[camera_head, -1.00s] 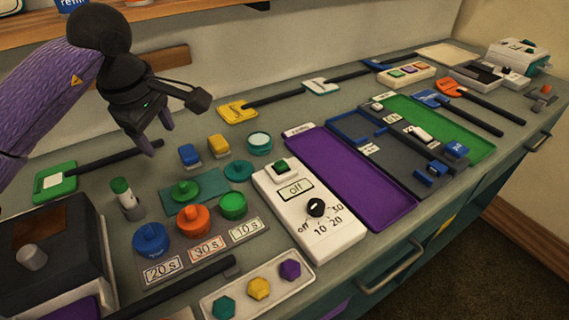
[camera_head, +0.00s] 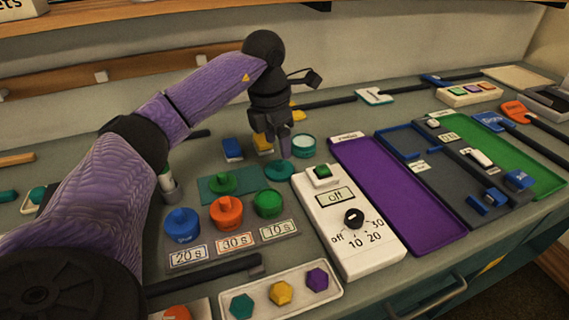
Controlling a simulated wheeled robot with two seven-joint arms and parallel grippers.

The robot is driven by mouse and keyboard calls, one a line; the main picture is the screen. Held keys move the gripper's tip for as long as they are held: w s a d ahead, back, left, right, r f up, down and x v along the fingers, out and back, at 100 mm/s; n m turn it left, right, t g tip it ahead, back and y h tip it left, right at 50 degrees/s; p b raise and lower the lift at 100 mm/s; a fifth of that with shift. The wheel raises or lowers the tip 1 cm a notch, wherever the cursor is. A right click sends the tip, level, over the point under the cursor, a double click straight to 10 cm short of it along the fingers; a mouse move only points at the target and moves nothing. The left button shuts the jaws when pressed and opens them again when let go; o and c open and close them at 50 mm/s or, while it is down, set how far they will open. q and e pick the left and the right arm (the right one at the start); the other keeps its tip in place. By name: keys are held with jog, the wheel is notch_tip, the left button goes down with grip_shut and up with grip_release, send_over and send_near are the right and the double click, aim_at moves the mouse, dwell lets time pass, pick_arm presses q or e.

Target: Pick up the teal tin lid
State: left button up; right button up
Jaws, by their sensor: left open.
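The teal tin lid (camera_head: 279,173) is a small round disc lying on the grey counter, behind the green knob. The open teal tin (camera_head: 304,146), with a pale inside, stands just behind it and to its right. My left gripper (camera_head: 279,150) points down right over the lid, open and with nothing between its fingers. The fingers overlap the lid's far part in the picture, and I cannot tell whether they touch it. My right gripper is not in view.
A blue block (camera_head: 232,149) and a yellow block (camera_head: 262,142) stand close to the left of my gripper. Blue, orange and green knobs (camera_head: 228,212) stand in front. A white timer box (camera_head: 345,222) and a purple tray (camera_head: 400,195) lie to the right.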

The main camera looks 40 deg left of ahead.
aim_at(279, 161)
pick_arm(q)
notch_tip(279, 161, down, 5)
jog(key=shift+w+b, duration=0.1)
jog(key=shift+b, duration=1)
jog(key=shift+r, duration=0.15)
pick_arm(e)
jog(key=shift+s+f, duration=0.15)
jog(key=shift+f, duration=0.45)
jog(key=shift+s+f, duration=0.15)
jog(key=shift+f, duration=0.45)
pick_arm(q)
jog(key=c, duration=0.9)
grip_shut()
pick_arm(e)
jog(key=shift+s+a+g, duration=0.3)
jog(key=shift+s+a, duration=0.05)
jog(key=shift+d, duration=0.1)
